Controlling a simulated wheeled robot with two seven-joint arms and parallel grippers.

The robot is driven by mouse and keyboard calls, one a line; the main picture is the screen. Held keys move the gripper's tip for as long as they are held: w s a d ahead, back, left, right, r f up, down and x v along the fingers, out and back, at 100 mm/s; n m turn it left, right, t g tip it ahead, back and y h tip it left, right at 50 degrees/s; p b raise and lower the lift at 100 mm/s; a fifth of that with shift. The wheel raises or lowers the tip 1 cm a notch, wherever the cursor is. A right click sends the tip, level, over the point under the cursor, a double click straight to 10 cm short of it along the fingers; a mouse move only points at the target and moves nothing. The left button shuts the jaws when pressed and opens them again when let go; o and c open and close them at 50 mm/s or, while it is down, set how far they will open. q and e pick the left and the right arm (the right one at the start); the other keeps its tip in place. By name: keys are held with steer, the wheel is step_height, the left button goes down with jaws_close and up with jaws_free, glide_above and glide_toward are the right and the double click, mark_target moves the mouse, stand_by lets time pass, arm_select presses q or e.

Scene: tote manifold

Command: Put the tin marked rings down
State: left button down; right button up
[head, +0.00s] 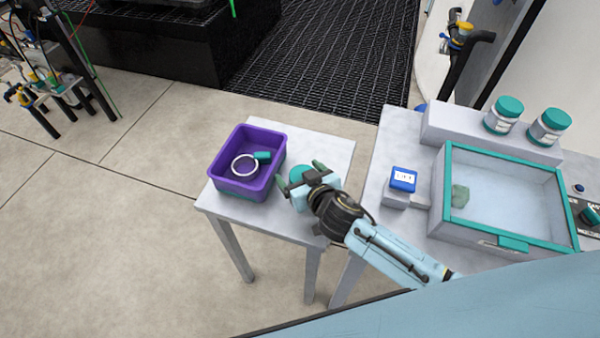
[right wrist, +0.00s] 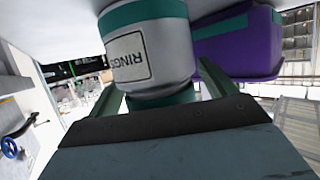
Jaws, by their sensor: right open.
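The tin marked rings (head: 299,173) shows its teal lid on the small pale table in the head view. In the right wrist view the tin (right wrist: 148,55) is white with teal bands and a label reading RINGS; that picture is upside down. The tin appears to stand upright on the tabletop. My right gripper (head: 302,178) is open, with one finger on each side of the tin. Whether the fingers touch it I cannot tell. My left gripper is not in view.
A purple tote (head: 227,181) holding a white ring (head: 245,165) and a teal piece (head: 262,156) stands just left of the tin. The small table (head: 325,150) is bare behind the tin. A grey bench with a teal-framed box (head: 500,238) and two teal-lidded jars stands to the right.

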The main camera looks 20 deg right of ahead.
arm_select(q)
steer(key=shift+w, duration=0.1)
arm_select(e)
steer(key=shift+r, duration=0.2)
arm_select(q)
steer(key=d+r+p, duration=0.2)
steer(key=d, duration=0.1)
arm_select(e)
steer(key=v, duration=1.2)
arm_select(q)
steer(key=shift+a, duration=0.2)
